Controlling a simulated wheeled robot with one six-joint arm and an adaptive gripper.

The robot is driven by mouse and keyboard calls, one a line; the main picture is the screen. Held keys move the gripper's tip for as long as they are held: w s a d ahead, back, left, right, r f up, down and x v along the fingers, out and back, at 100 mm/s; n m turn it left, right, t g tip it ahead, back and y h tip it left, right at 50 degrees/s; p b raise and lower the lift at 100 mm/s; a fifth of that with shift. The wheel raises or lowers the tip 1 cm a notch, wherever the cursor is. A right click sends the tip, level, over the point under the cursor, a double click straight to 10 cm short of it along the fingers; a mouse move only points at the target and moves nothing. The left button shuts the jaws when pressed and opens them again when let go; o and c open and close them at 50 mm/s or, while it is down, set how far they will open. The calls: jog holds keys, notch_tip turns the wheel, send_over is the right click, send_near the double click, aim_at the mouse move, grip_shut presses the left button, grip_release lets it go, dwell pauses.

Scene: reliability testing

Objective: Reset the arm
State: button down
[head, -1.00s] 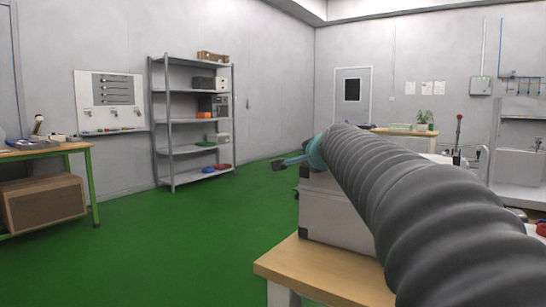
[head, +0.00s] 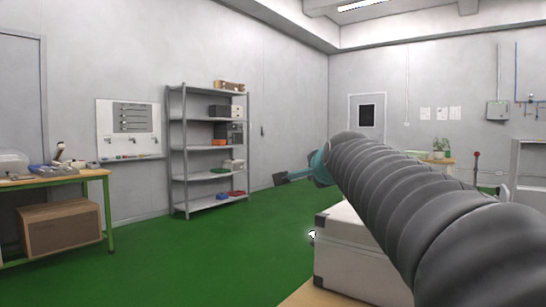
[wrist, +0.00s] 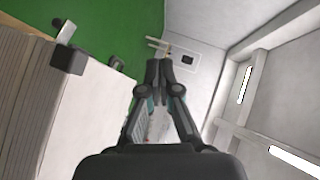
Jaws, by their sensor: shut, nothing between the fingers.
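My arm runs across the right of the head view, a thick grey ribbed sleeve ending in a teal wrist. My gripper (wrist: 159,72) shows in the wrist view with its two dark fingers shut together and nothing between them. In the head view only a small dark part of the gripper (head: 281,178) shows beyond the teal wrist, in the air left of and above a white case (head: 345,250). The case has dark corner pieces and stands on a wooden table (head: 312,294).
A grey shelf unit (head: 207,148) with boxes and bins stands against the left wall. A green-framed workbench (head: 108,215) with a brown box (head: 62,230) beneath is at far left. A door (head: 367,112) is at the back. The green floor (head: 190,258) between is clear.

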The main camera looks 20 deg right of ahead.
jog(key=s+a+f+n+g+y, duration=0.1)
jog(key=s+a+f+n+g, duration=0.15)
jog(key=s+f+n, duration=0.45)
jog(key=s+a+f+n+g, duration=0.2)
jog(key=s+f+n+g, duration=0.1)
jog(key=f, duration=0.8)
jog(key=s+a+f+n+g, duration=0.2)
jog(key=s+a+f+n, duration=0.1)
jog(key=s+f, duration=0.5)
jog(key=s+a+f+n+g+y, duration=0.1)
jog(key=s+a+f+n, duration=0.2)
jog(key=s+f, duration=0.5)
jog(key=shift+s+a+f+n+g+y, duration=0.3)
jog(key=shift+s+a+n+g, duration=0.1)
jog(key=shift+s, duration=1.25)
